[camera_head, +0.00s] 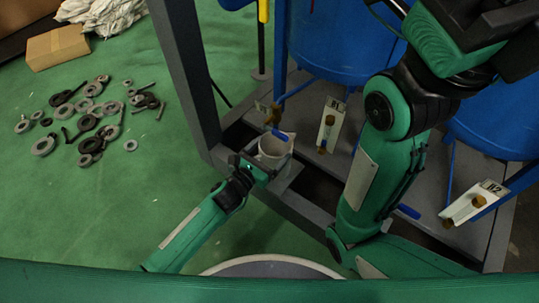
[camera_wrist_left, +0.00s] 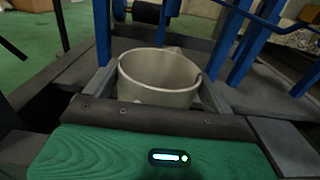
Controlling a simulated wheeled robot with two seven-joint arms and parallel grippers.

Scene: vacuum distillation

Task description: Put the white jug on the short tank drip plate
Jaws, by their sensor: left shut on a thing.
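The white jug (camera_head: 274,150) is upright, with its open mouth up, by the front edge of the metal frame below the blue tanks. My left gripper (camera_head: 262,163) is shut on it from the near left. In the left wrist view, the jug (camera_wrist_left: 158,80) sits between the two fingers (camera_wrist_left: 155,92), its rim and inside showing. A small grey plate (camera_head: 290,175) shows just under and right of the jug. I cannot tell whether the jug touches it. A valve with a blue handle (camera_head: 279,135) is right above the jug. My right gripper is out of view.
A grey post (camera_head: 185,75) rises left of the jug. Loose metal rings and bolts (camera_head: 90,115) and a cardboard box (camera_head: 56,47) lie on the green floor.

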